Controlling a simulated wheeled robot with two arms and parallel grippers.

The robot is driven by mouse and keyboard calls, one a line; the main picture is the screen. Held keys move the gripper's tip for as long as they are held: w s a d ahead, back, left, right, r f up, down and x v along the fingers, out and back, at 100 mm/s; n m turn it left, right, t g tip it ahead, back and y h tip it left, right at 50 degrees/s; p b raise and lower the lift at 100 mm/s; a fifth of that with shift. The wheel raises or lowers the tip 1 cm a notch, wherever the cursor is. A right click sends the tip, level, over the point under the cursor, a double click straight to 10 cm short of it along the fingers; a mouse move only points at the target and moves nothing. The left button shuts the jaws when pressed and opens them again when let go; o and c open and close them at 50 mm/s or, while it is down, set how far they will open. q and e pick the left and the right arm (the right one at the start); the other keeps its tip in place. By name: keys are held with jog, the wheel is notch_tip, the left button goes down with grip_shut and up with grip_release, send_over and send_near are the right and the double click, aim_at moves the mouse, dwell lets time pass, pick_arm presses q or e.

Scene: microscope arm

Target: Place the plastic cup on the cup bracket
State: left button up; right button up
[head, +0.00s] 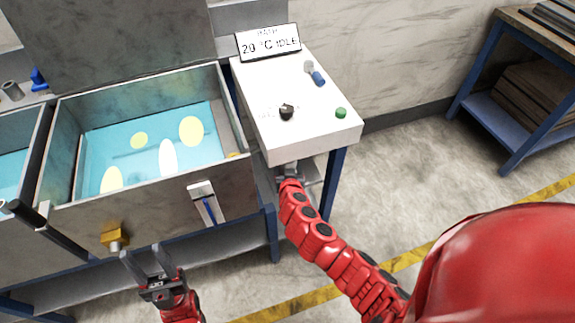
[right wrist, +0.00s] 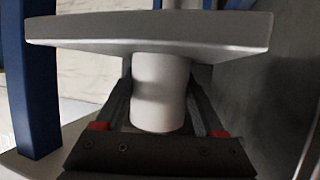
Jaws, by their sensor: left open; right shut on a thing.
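My right gripper (right wrist: 160,125) is shut on a white cylindrical thing (right wrist: 160,92), which looks like the plastic cup. The cup stands between the two fingers, under the overhanging edge of a white slab (right wrist: 150,45); I cannot tell whether they touch. In the head view my right gripper (head: 289,178) is at the front lower edge of the white control box (head: 275,130), and the cup cannot be made out there. My left gripper (head: 150,268) is open and empty, below and right of a brass fitting (head: 114,238). I cannot identify the cup bracket with certainty.
A grey metal tank (head: 240,175) with blue water and pale yellow ovals stands left of the control box. The box carries a "20 °C IDLE" display (head: 268,42), a black knob (head: 286,112) and a green button (head: 341,113). A blue leg (right wrist: 30,80) stands near my right gripper.

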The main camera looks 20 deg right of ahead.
jog(key=o, duration=1.4)
jog(key=shift+s+r, duration=0.1)
jog(key=shift+s, duration=0.45)
jog(key=b+v, duration=0.1)
jog(key=v, duration=1)
jog(key=shift+a+b, duration=0.1)
jog(key=shift+b, duration=0.3)
jog(key=shift+s, duration=0.1)
